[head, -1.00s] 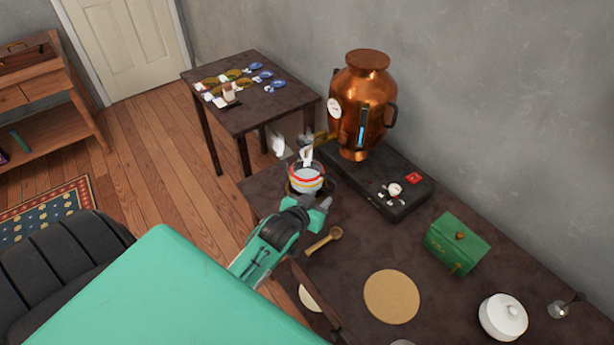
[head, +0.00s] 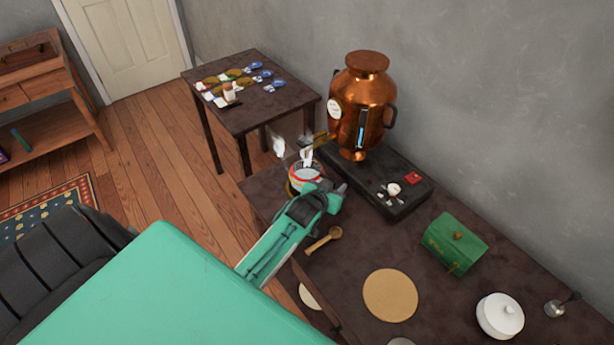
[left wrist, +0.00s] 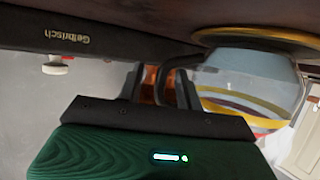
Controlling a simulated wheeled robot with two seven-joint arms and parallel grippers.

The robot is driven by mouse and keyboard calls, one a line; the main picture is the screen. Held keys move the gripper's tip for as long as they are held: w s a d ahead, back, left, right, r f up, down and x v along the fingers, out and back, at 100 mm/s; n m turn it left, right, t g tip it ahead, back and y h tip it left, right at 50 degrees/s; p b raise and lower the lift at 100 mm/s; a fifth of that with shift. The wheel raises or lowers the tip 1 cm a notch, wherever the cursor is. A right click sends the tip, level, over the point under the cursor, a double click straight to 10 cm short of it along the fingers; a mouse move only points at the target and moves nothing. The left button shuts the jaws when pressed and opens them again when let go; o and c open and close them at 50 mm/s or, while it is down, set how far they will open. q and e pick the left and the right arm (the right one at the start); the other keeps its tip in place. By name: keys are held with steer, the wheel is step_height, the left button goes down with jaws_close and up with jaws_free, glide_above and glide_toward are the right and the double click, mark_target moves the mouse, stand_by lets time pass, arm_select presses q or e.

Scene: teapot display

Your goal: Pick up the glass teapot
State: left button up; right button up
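The glass teapot (head: 303,174), with a red and yellow band, stands on the far left part of the dark table, partly hidden by my left gripper (head: 332,192). In the left wrist view the glass teapot (left wrist: 245,80) fills the right side, seen upside down, with its dark handle reaching left towards the fingers. The left gripper (left wrist: 160,88) looks open, with a gap between its dark fingers and the handle close beside or between them. I cannot tell whether they touch. My right gripper is not in view.
A copper urn (head: 362,105) stands on a black base (head: 395,208) right of the teapot. A wooden spoon (head: 323,240), round mat (head: 390,295), green box (head: 455,243) and white lidded pot (head: 501,317) lie nearer. A small table (head: 265,120) is behind.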

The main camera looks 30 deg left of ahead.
arm_select(q)
jaws_close()
steer(key=shift+r, duration=0.15)
